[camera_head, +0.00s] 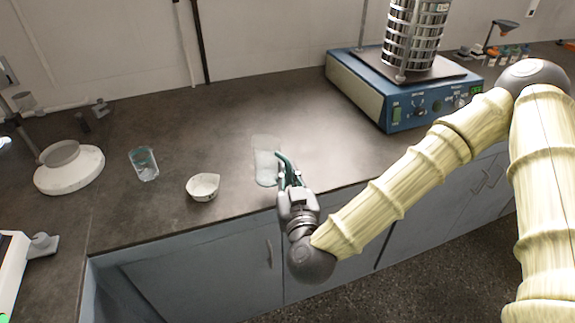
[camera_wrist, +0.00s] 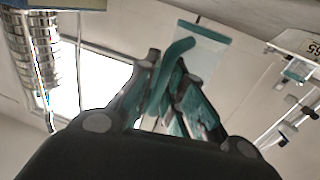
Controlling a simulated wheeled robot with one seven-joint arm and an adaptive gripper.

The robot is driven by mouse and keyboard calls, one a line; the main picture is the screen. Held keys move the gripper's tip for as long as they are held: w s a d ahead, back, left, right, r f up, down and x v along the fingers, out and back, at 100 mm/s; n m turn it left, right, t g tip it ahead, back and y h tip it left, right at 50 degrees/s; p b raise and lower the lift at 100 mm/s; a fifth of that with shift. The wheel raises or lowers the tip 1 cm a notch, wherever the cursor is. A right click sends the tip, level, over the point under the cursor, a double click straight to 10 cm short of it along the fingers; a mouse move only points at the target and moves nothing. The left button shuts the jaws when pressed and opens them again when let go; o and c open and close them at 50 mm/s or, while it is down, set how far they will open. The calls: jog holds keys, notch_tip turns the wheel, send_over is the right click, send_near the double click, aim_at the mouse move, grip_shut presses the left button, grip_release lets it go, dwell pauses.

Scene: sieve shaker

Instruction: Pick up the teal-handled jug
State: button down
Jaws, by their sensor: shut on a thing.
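The jug (camera_head: 266,160) is clear with a teal handle. In the head view it is upright at the front part of the dark counter, its handle side toward my gripper. My gripper (camera_head: 286,178) is at the handle, near the counter's front edge, with its fingers shut on it. In the wrist view the teal handle (camera_wrist: 178,48) passes between the fingertips of my gripper (camera_wrist: 167,72), and part of the clear jug body (camera_wrist: 200,50) shows behind. Whether the jug's base touches the counter is hard to tell.
A white bowl (camera_head: 203,187) and a clear glass beaker (camera_head: 144,164) stand left of the jug. A blue sieve shaker (camera_head: 418,112) with stacked sieves (camera_head: 414,35) is at the back right. A round white stand (camera_head: 69,172) is far left. The counter behind the jug is clear.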

jog(key=shift+s+d+r+p, duration=0.2)
jog(key=shift+s+p, duration=0.6)
jog(key=shift+p, duration=0.65)
jog(key=shift+s+d+r+p, duration=0.15)
jog(key=shift+s+p, duration=0.6)
jog(key=shift+p, duration=0.65)
jog(key=shift+s+d+p, duration=0.1)
jog(key=shift+s+p, duration=0.95)
jog(key=shift+p, duration=0.15)
jog(key=shift+s, duration=0.1)
